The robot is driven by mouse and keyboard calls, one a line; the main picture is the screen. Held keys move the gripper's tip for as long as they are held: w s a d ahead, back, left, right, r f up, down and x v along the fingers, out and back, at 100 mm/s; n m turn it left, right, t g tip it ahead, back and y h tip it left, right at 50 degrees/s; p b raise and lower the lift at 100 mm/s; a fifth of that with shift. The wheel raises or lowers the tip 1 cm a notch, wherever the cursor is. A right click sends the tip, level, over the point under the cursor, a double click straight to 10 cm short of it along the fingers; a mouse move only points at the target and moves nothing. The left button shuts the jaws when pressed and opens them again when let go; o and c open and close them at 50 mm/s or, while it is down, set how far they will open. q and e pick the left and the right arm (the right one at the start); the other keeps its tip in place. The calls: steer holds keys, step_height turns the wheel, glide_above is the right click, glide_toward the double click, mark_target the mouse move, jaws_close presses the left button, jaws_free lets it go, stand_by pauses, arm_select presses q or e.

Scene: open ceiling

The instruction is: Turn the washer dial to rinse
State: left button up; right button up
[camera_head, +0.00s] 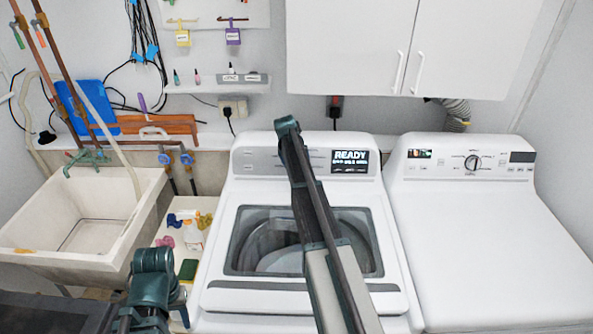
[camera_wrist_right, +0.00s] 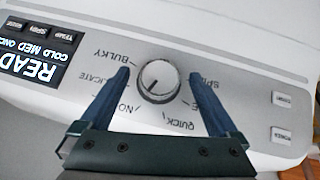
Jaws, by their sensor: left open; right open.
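The white washer (camera_head: 300,297) stands in the middle of the head view, its display reading READY. Its dial (camera_wrist_right: 157,80) shows in the right wrist view, with its pointer mark near the lower left of its face. Labels around it include BULKY, QUICK and partly hidden ones, among them one ending in SE beside the right finger. My right gripper (camera_wrist_right: 165,100) is open, its blue fingers apart on either side of the dial. In the head view my right arm hides the dial. My left gripper (camera_head: 178,300) is only partly seen low at the left, away from the washer.
A dryer (camera_head: 490,235) with its own dial (camera_head: 472,162) stands right of the washer. A utility sink (camera_head: 85,215) is at the left. White cabinets (camera_head: 350,50) hang above. Several small items and a bottle (camera_head: 192,235) lie between sink and washer.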

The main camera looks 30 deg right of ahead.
steer(key=shift+w+d+f, duration=0.15)
steer(key=shift+d+f, duration=0.05)
steer(key=shift+f, duration=0.3)
arm_select(q)
steer(key=shift+f, duration=0.45)
arm_select(e)
steer(key=shift+r, duration=0.1)
steer(key=c, duration=1.4)
steer(key=shift+o, duration=0.2)
